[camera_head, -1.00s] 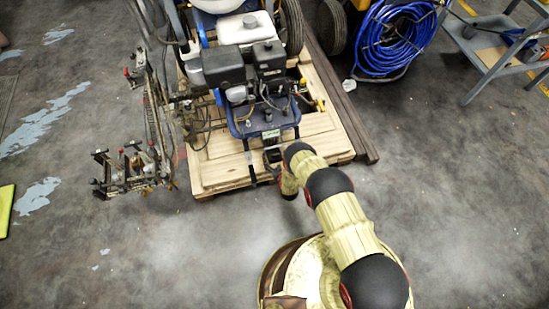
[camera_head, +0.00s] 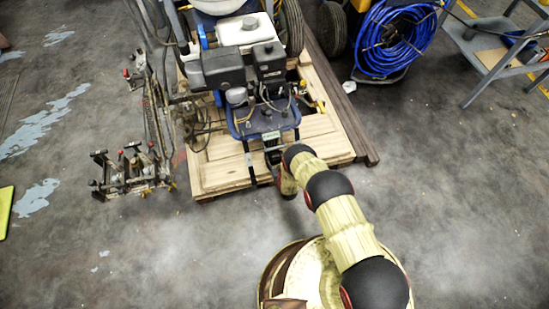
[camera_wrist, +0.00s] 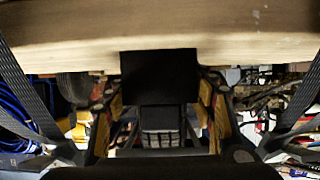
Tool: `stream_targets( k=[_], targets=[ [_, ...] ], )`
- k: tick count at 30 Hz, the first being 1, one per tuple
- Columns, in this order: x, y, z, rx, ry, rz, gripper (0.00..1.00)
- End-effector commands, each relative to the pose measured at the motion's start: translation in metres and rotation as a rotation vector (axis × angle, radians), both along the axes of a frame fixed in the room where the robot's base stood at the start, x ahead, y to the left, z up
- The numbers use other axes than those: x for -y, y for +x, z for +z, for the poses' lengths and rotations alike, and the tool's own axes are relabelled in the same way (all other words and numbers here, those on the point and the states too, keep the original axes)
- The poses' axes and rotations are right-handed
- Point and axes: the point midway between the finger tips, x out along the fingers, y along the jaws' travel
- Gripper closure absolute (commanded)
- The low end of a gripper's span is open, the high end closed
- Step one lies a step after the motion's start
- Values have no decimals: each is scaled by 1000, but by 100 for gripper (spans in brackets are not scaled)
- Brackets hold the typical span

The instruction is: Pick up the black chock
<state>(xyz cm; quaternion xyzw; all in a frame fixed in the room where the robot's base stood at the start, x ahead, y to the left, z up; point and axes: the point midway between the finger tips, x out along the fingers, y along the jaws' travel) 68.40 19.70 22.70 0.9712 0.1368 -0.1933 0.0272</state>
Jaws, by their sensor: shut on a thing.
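The black chock (camera_wrist: 158,70) is a dark, plain block in the upper middle of the wrist view. It is in front of a pale wooden board (camera_wrist: 230,28). My gripper (camera_wrist: 159,88) is shut on it, with a finger on either side. In the head view my gripper (camera_head: 273,157) is at the front edge of the wooden pallet (camera_head: 222,177), below the line striper (camera_head: 262,115). The chock is too small and dark there to make out clearly. I cannot tell whether it touches the pallet.
The striper's engine and frame stand on the pallet close ahead of my gripper. A metal attachment (camera_head: 130,172) is at the left, and a coiled blue hose (camera_head: 395,40) and grey cart (camera_head: 490,55) are at the right. The floor in front is clear.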

Motion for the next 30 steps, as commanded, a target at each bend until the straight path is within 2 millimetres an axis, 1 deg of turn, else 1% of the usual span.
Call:
stream_targets(
  k=[2, 14, 23, 26, 30],
  targets=[
    [0, 0, 0, 0, 0, 0, 64],
    [0, 0, 0, 0, 0, 0, 86],
    [0, 1, 3, 2, 1, 0, 86],
    [0, 1, 8, 3, 1, 0, 86],
    [-1, 2, 23, 3, 1, 0, 86]
  ],
)
